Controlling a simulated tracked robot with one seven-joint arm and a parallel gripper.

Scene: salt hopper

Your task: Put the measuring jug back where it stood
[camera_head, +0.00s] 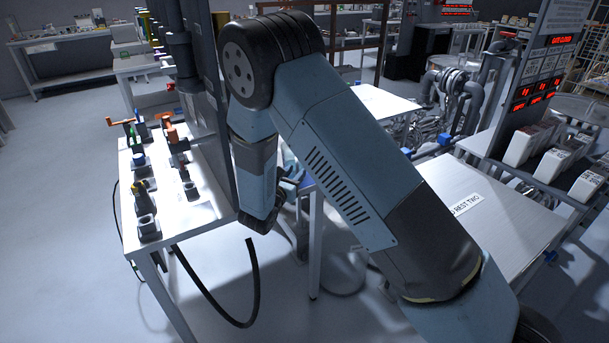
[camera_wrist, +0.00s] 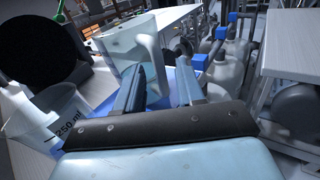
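In the wrist view a clear jug (camera_wrist: 122,45) with a pale handle (camera_wrist: 155,62) stands just beyond my gripper (camera_wrist: 161,78). My gripper's two fingers are spread apart. The handle shows in line with the gap between them, and the left finger covers part of the jug's lower body. I see no finger closed on the handle. In the head view my arm hides most of the jug and the fingers; whether the jug touches a finger is unclear.
A blue surface (camera_wrist: 100,104) lies below the jug. Several pale canisters (camera_wrist: 222,70) stand to the right. In the head view a white table (camera_head: 195,212) with valves is left, and a bench labelled rest (camera_head: 500,225) is right.

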